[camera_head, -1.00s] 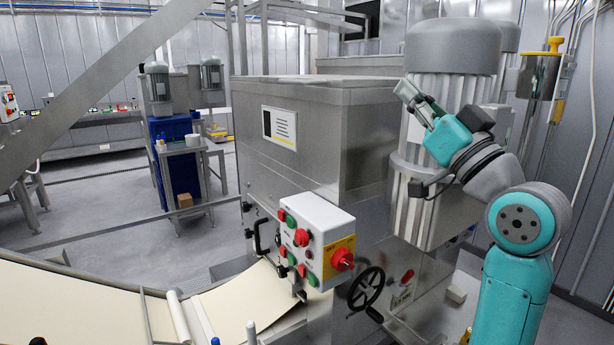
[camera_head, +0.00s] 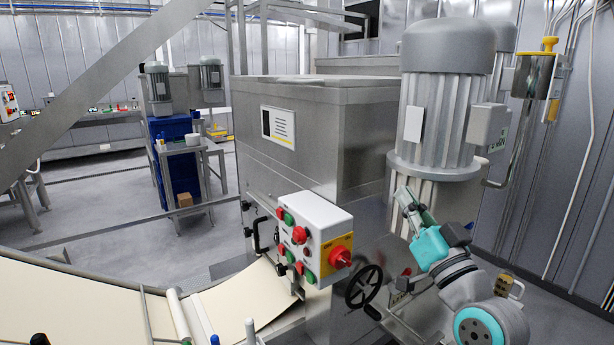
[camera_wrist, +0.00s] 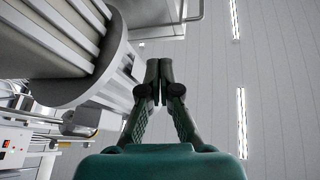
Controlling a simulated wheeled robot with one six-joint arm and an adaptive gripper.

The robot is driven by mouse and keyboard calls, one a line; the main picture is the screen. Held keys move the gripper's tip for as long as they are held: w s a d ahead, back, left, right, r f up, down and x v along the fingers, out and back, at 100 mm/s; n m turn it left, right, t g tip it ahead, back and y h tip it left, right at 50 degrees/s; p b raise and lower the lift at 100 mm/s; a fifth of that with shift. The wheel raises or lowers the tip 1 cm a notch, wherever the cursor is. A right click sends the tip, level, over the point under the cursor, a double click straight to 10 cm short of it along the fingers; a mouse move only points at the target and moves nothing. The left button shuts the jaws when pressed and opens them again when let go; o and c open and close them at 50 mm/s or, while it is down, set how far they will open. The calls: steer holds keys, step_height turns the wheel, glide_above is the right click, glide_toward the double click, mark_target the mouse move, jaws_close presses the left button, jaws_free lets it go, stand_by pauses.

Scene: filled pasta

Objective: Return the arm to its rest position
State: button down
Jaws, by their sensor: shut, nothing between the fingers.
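My gripper (camera_head: 404,199) is at the lower right of the head view, in front of the machine's ribbed motor (camera_head: 440,95). It points up and to the left. In the wrist view my gripper (camera_wrist: 159,66) has its two dark fingers together, with nothing between them. My teal and grey arm is folded low at the lower right, and its lower links are out of the frame.
A steel machine (camera_head: 330,130) stands just left of my arm. Its control box (camera_head: 312,235) with red and green buttons and a black handwheel (camera_head: 365,287) stick out near the arm. Open floor (camera_head: 545,310) shows at the right.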

steer(key=s+d+f+m+g+h, duration=0.1)
steer(key=s+f+h, duration=0.1)
steer(key=s+f, duration=0.65)
steer(key=s+f+m+g+h, duration=0.1)
steer(key=s+f+h, duration=0.15)
steer(key=f, duration=1.05)
steer(key=s+d+f+m+g+h, duration=0.1)
steer(key=s+f+h, duration=0.1)
steer(key=s+f, duration=0.6)
steer(key=s+f+n+g, duration=0.1)
steer(key=s+f, duration=0.2)
steer(key=s, duration=0.7)
steer(key=s+f+g, duration=0.1)
steer(key=s+f, duration=0.3)
steer(key=s, duration=0.6)
steer(key=s+a+f+n+g, duration=0.1)
steer(key=s+f, duration=0.3)
steer(key=s, duration=0.6)
steer(key=shift+s+n+g+h, duration=0.25)
steer(key=shift+n+g+h, duration=0.1)
steer(key=shift+g, duration=0.15)
